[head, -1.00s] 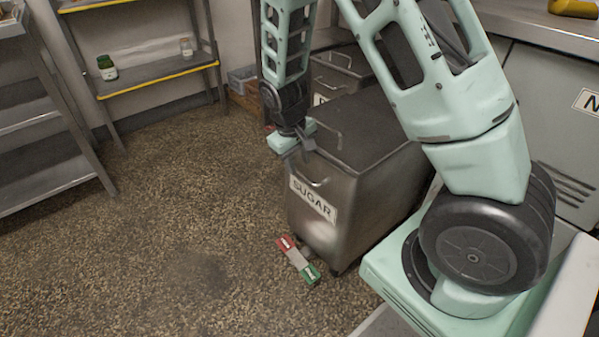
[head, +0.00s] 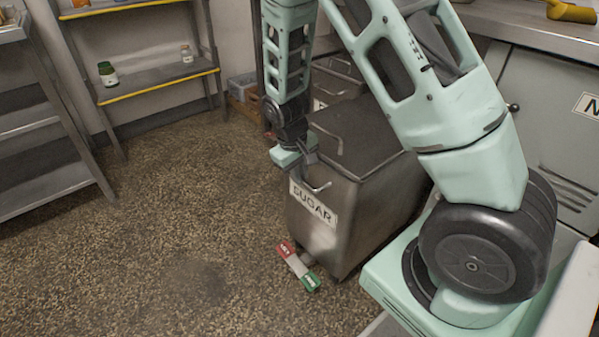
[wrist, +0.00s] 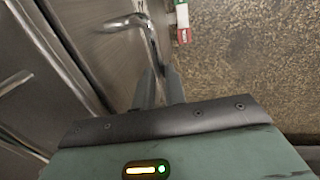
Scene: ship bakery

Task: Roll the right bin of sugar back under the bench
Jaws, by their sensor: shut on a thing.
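The sugar bin (head: 352,215) is a steel tub with a dark lid and a white SUGAR label (head: 313,203) on its front face. It stands on the floor right of centre in the head view, partly behind my arm. A bent metal handle (head: 318,187) sticks out above the label; it also shows in the wrist view (wrist: 128,24). My gripper (head: 309,168) is at the bin's front top edge, with its fingers (wrist: 159,88) shut on this handle. The exact contact is partly hidden by the fingers. The bin's wheels are mostly hidden.
A red, white and green piece (head: 298,266) sits low at the bin's front foot; I cannot tell if it is attached. Another bin (head: 335,82) stands behind. The bench (head: 545,125) is at right, shelves (head: 150,83) at back left. Floor left of the bin is clear.

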